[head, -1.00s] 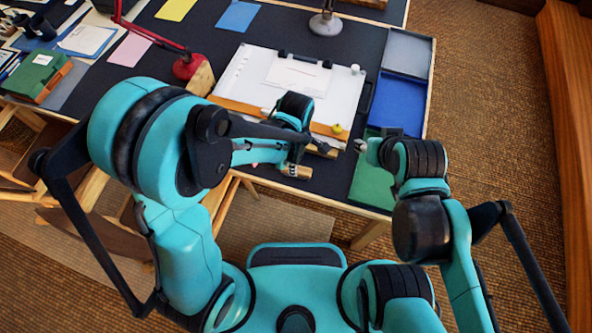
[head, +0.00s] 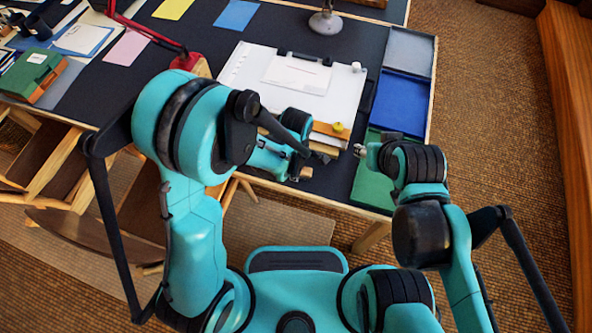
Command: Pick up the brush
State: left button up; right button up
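I cannot clearly make out a whole brush. A short tan wooden piece (head: 305,172) shows at the table's front edge beside my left forearm; it may be part of the brush, the rest hidden. My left gripper (head: 318,157) has dark fingers low over the front of the drafting board, largely hidden by its own arm; I cannot tell whether it is open or holds anything. My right gripper (head: 361,150) is above the table by the green tray, apart from the board; its finger state is too small to tell.
Grey (head: 408,52), blue (head: 400,100) and green (head: 370,188) trays line the right edge.

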pick_arm(q)
grip_shut()
jog(key=shift+r, duration=0.1)
jog(key=shift+r, duration=0.25)
notch_tip(320, 180, up, 4)
jog(key=p, duration=0.2)
jog(key=shift+r+p, duration=0.1)
jog(key=shift+p, duration=0.2)
jog(key=s+d+r+p, duration=0.3)
jog(key=s+d+r, duration=0.3)
jog(key=d, duration=0.3)
jog(key=shift+s+d, duration=0.2)
jog(key=shift+d, duration=0.2)
